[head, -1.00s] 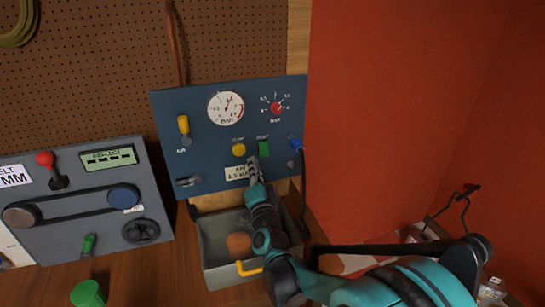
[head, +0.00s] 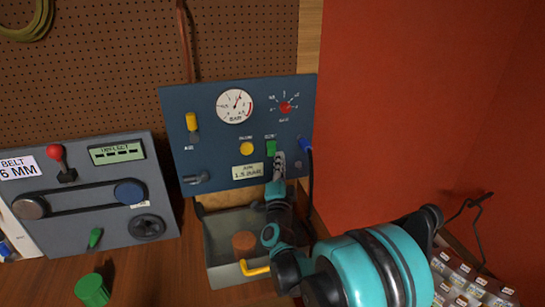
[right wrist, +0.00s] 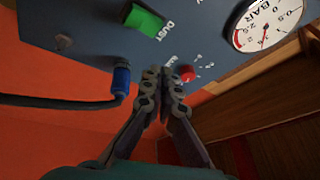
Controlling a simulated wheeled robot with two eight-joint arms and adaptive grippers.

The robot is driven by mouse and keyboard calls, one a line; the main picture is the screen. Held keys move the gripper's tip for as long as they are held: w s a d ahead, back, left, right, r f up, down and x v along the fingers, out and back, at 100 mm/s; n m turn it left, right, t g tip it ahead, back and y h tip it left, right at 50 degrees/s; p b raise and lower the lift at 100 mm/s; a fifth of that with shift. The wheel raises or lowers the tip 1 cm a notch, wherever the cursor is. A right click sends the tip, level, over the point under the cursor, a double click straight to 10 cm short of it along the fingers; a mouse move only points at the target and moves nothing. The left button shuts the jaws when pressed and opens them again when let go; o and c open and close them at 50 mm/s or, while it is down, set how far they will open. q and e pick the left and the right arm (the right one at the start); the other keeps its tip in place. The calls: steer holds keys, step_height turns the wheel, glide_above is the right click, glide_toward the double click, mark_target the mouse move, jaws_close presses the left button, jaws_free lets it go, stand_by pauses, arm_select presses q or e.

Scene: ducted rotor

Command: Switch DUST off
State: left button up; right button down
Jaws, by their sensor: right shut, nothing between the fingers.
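The DUST switch is a green rocker (head: 271,148) on the blue panel (head: 215,160), right of a round yellow button (head: 246,148). In the right wrist view the green rocker (right wrist: 145,20) is at the top, with the white word DUST beside it. I cannot tell its on or off position. My right gripper (head: 280,158) is shut and empty, just below and right of the rocker in the head view. In the right wrist view its fingertips (right wrist: 163,72) are together, apart from the rocker in the picture. My left gripper is not in view.
A blue hose fitting (head: 305,144) with a dark hose is close right of the gripper. A red knob (head: 285,107) and a pressure gauge (head: 235,106) are above. A grey bin (head: 222,274) holding a brown cylinder (head: 244,243) is below. A belt machine (head: 100,220) stands left.

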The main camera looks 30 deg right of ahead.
mark_target(274, 148)
steer(key=shift+w+d+f+b, duration=0.2)
steer(key=shift+w+f+b, duration=0.2)
steer(key=shift+w, duration=0.5)
steer(key=shift+w+d+f+b, duration=0.3)
steer(key=shift+w+f, duration=0.2)
steer(key=shift+w, duration=0.45)
steer(key=shift+w+d+f+b, duration=0.15)
steer(key=shift+w+f+b, duration=0.25)
steer(key=shift+w, duration=0.5)
steer(key=shift+w+f, duration=0.1)
steer(key=shift+w+d+f, duration=0.1)
steer(key=shift+w, duration=0.15)
steer(key=shift+w+d+f+b, duration=0.1)
steer(key=shift+w+f+b, duration=0.05)
steer(key=shift+w+b, duration=0.2)
steer(key=shift+s+a+r+p, duration=0.2)
steer(key=shift+s+r+p, duration=0.15)
steer(key=shift+s, duration=0.4)
steer(key=s, duration=0.1)
steer(key=s+r+p, duration=0.1)
steer(key=s, duration=0.1)
steer(key=s+a+r, duration=0.1)
steer(key=shift+s+p, duration=0.2)
steer(key=shift+p, duration=0.1)
